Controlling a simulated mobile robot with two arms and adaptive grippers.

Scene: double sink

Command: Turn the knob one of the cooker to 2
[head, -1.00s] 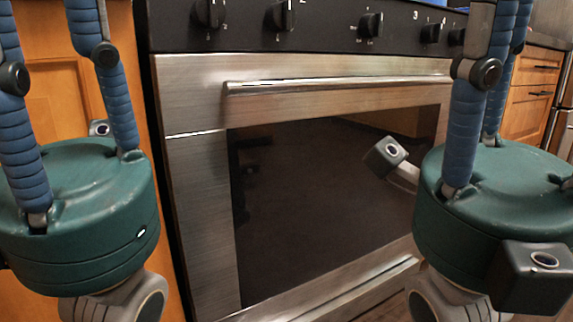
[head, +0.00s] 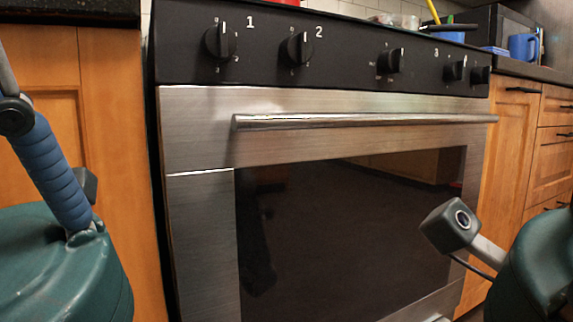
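The cooker (head: 200,125) stands ahead in the head view, with a black control panel across its top front. Knob one (head: 219,41) is the leftmost round black knob, with a white "1" beside it. Its grip bar looks about upright; small marks around it are hard to read. Knob two (head: 298,48) is to its right. My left gripper (head: 62,262) is at the lower left, below and left of knob one and apart from it. Its fingertips are out of view. My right gripper (head: 540,268) is cut off at the right edge, its fingers hidden.
The oven handle bar (head: 365,120) sticks out below the panel. More knobs (head: 390,61) sit further right. Wooden cabinets (head: 553,118) flank the cooker. A blue mug (head: 523,46) stands on the right counter. The space before the oven door (head: 340,235) is clear between my grippers.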

